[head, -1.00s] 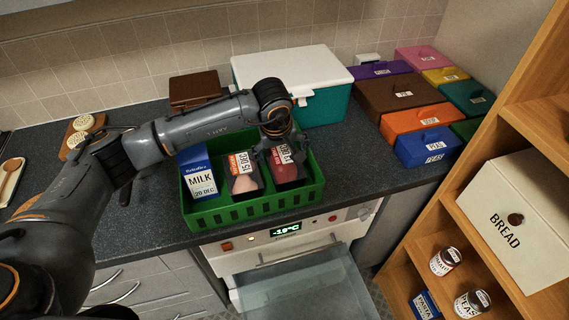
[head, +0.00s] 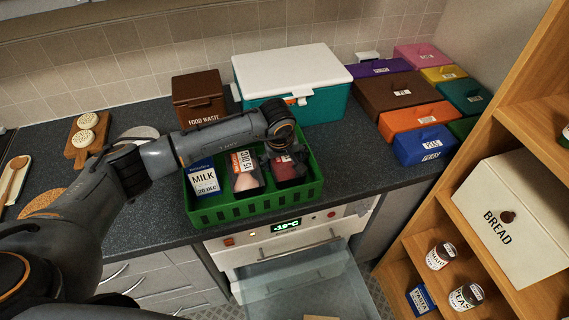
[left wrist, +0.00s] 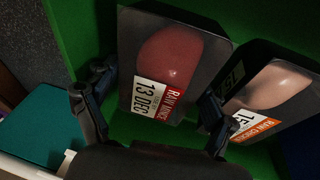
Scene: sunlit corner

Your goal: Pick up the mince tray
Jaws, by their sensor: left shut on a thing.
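The mince tray (head: 289,173) is a dark tray with red meat in the right part of the green crate (head: 248,208). My left gripper (head: 280,155) comes down over its back edge and partly hides it. In the left wrist view the fingers (left wrist: 152,112) are shut on either side of the mince tray (left wrist: 172,57), whose label reads "RAW MINCE 13 DEC". I cannot tell whether the tray is clear of the crate floor. My right gripper is not in view.
Behind stand a teal cool box (head: 318,105) and a brown food waste bin (head: 199,100). Coloured boxes (head: 400,95) fill the right; a shelf (head: 450,195) stands beyond.

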